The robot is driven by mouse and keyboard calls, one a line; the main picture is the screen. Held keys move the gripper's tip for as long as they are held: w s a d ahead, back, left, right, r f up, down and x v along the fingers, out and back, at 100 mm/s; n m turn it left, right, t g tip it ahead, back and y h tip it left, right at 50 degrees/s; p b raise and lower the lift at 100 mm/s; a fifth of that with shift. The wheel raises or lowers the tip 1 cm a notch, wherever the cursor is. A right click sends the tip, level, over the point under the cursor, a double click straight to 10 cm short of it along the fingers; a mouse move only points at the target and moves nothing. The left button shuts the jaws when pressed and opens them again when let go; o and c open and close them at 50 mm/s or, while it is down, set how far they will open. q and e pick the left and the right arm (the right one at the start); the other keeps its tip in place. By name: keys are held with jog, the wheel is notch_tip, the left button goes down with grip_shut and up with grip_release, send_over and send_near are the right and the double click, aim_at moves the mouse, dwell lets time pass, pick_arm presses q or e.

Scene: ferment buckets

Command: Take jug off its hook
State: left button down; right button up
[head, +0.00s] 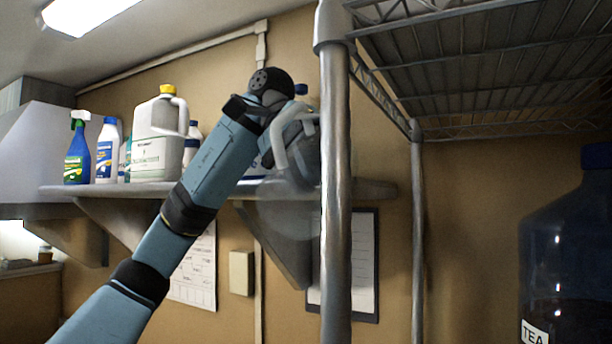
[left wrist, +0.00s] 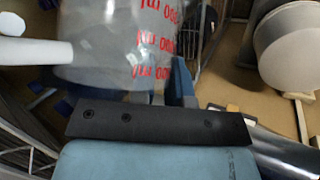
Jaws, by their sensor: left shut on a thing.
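A clear jug (left wrist: 115,40) with red "ml" markings fills the upper left of the left wrist view, with a white bar-like part beside it at the left. The exact grip point is hidden by my wrist and the post. The hook cannot be made out in either view. My right gripper is in neither view.
A wall shelf (head: 120,189) holds a large white jug with yellow cap (head: 158,135), a blue spray bottle (head: 77,155) and other bottles. A metal post (head: 335,200) of a wire rack (head: 480,60) stands close right of my gripper. A dark TEA bottle (head: 565,260) stands at far right.

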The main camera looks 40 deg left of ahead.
pick_arm(q)
jog(key=shift+r, duration=0.5)
jog(key=a+p, duration=0.3)
jog(key=a, duration=0.5)
notch_tip(320, 180, up, 14)
jog(key=shift+p, duration=0.4)
